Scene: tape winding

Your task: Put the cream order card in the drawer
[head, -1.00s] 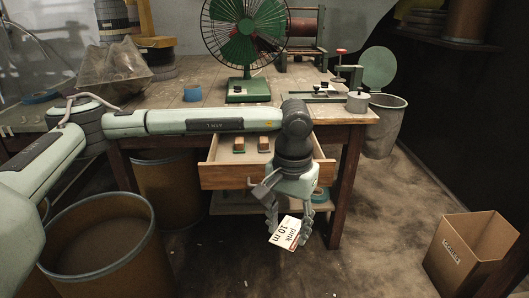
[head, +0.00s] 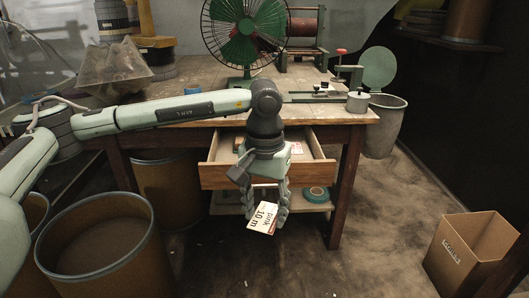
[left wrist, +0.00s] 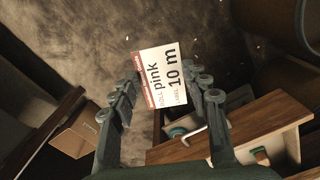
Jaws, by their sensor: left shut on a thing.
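The cream order card (head: 262,217) has a red edge and reads "pink 10 m". My left gripper (head: 264,213) is shut on it and holds it tilted, in front of the drawer. The card also shows large between the fingers in the left wrist view (left wrist: 167,77). The wooden drawer (head: 212,178) is pulled open under the bench top. My left wrist and arm hide part of its inside. A pale card with red marks (head: 297,148) shows in the drawer's right part. The drawer front also shows in the left wrist view (left wrist: 265,122). My right gripper is not in view.
A teal tape roll (head: 316,193) lies on the shelf below the drawer. A green fan (head: 243,35) stands on the bench (head: 190,105). Large bins (head: 105,245) stand at the left. A cardboard box (head: 467,255) sits at the right, with clear floor before it.

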